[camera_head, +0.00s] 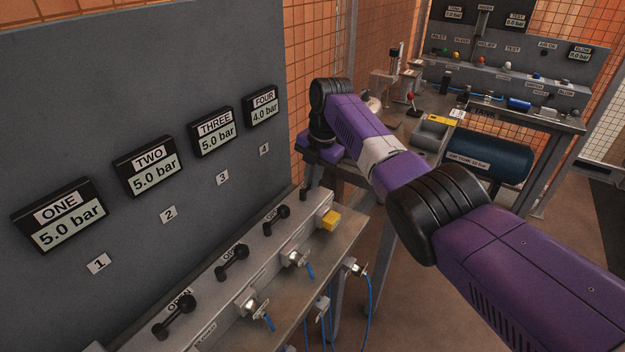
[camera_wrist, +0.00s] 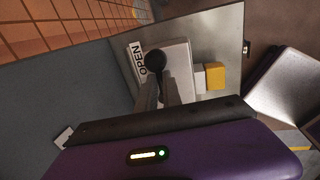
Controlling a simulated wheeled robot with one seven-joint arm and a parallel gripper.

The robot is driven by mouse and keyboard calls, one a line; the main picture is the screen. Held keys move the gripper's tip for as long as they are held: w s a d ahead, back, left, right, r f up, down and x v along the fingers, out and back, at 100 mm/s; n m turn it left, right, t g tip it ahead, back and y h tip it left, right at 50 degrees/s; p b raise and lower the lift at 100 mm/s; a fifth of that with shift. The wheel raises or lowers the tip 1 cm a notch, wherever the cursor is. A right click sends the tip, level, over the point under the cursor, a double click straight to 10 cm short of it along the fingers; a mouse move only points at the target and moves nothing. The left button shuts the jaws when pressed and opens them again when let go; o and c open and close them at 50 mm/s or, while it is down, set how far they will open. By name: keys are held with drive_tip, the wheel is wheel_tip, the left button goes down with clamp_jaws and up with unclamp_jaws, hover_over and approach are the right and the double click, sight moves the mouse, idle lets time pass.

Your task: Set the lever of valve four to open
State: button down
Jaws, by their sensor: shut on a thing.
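The lever of valve four (camera_wrist: 155,62) shows in the wrist view as a dark round knob at the fingertips of my gripper (camera_wrist: 160,84). My gripper is shut on this lever. The OPEN label (camera_wrist: 138,62) lies just left of the knob. The lower part of the lever is hidden between the fingers, so its exact angle is hard to tell. In the head view, my wrist and gripper are at the far end of the valve bench, where the view of lever four is poor. The display marked FOUR (camera_head: 263,107) reads 4.0 bar.
Displays ONE (camera_head: 60,213), TWO (camera_head: 150,166) and THREE (camera_head: 213,131) read 5.0 bar. Black levers stand nearer along the valve block (camera_head: 255,262). A yellow block (camera_head: 331,220) sits at its far end. Blue hoses (camera_head: 370,300) hang in front. A second bench (camera_head: 500,110) stands behind my arm.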

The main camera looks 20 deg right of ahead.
drive_tip(key=c, duration=1.5)
unclamp_jaws()
wheel_tip(320, 180, up, 8)
drive_tip(key=s, duration=0.1)
drive_tip(key=shift+s+d+f, duration=0.15)
drive_tip(key=shift+d, duration=0.2)
